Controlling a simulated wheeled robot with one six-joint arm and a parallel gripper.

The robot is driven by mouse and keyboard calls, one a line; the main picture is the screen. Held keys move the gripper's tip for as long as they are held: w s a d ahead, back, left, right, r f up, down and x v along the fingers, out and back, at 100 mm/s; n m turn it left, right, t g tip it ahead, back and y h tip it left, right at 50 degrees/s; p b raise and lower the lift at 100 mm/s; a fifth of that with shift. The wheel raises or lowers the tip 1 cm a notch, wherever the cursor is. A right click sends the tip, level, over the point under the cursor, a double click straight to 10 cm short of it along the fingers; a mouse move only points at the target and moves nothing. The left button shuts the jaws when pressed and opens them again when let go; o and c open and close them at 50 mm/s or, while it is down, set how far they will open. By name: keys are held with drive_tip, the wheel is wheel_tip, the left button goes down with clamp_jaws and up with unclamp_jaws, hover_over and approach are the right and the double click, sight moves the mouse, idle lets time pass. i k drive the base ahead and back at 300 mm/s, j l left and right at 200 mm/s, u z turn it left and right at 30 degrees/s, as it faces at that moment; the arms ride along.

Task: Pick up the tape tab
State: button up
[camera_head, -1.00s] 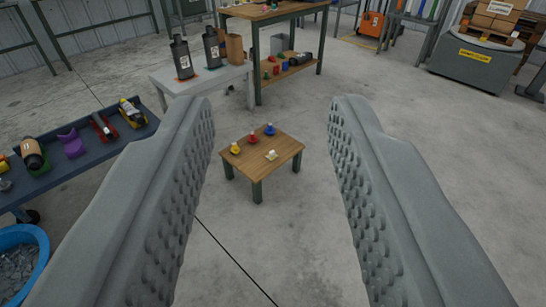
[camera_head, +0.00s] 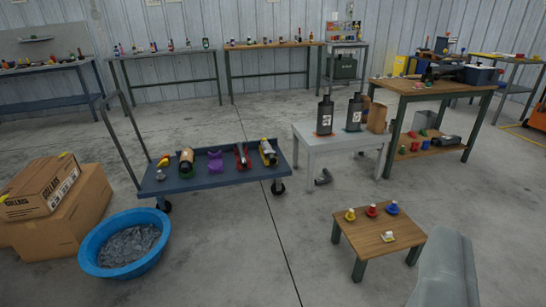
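No item is clearly recognisable as the tape tab. A small cream piece (camera_head: 388,237) lies on the low wooden table (camera_head: 365,240) at the lower right, and I cannot tell whether it is the tab. Behind it on the same table stand a yellow knob-like piece (camera_head: 350,215), a red one (camera_head: 372,210) and a blue one (camera_head: 392,207). My gripper (camera_head: 448,270) shows only as one grey finger at the lower right, in front of the table's right side in the picture. The other finger is out of frame, and no held thing shows.
A blue cart (camera_head: 225,178) with several parts stands left of centre. A white bench (camera_head: 320,145) carries two dark bottles. A blue tub (camera_head: 95,245) and cardboard boxes (camera_head: 60,205) are at the left. A taller wooden workbench (camera_head: 435,90) is behind. Floor between is open.

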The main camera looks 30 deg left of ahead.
sight(388, 237)
drive_tip(key=i+j, duration=0.1)
drive_tip(key=i, duration=0.35)
drive_tip(key=i+j+z, duration=0.1)
drive_tip(key=i, duration=0.35)
drive_tip(key=i+j+z, duration=0.1)
drive_tip(key=i, duration=0.3)
drive_tip(key=i+j, duration=0.3)
drive_tip(key=i, duration=0.15)
drive_tip(key=i+j+z, duration=0.1)
drive_tip(key=i, duration=0.35)
